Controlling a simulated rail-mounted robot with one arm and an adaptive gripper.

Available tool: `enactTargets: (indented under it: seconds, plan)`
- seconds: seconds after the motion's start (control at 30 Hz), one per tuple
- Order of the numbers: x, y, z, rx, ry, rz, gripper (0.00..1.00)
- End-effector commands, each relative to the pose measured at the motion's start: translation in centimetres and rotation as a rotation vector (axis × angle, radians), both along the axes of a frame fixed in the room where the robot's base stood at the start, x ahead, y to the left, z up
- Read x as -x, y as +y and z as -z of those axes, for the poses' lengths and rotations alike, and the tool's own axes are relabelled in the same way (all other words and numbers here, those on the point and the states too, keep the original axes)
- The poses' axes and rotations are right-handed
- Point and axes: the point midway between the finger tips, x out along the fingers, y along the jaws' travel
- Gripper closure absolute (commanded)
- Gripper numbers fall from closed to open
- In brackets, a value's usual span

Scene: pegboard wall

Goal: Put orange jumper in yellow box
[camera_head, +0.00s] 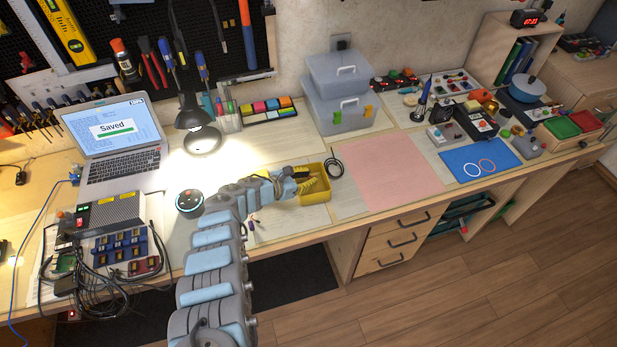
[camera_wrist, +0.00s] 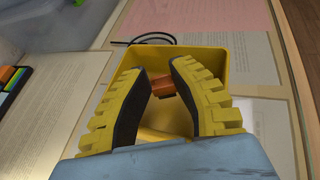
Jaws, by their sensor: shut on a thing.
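The yellow box (camera_head: 316,190) stands on the workbench left of the pink mat, and it also shows in the wrist view (camera_wrist: 208,62). My gripper (camera_head: 303,183) is over the box. In the wrist view, my gripper (camera_wrist: 163,80) has its two yellow fingers with dark pads shut on the small orange jumper (camera_wrist: 180,80) at their tips. The jumper is over the box opening, inside its rim as seen from the wrist. The fingers hide parts of the jumper and the box. How far it is above the box floor cannot be told.
A black cable loop (camera_head: 334,167) lies right behind the box. A pink mat (camera_head: 392,170) is to the right. A round smart speaker (camera_head: 189,203) and a laptop (camera_head: 110,140) are to the left. Grey lidded bins (camera_head: 338,95) stand behind.

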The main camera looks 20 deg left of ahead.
Motion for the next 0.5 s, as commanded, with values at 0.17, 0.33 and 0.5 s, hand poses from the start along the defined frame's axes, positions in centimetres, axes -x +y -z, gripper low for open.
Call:
enactTargets:
  seconds: [0.17, 0.33, 0.5]
  plan:
    - [-0.02, -0.05, 0.58, 0.0, 0.0, 0.0, 0.92]
    - [-0.01, -0.02, 0.88, 0.0, 0.0, 0.0, 0.92]
    - [0.0, 0.0, 0.81, 0.0, 0.0, 0.0, 0.51]
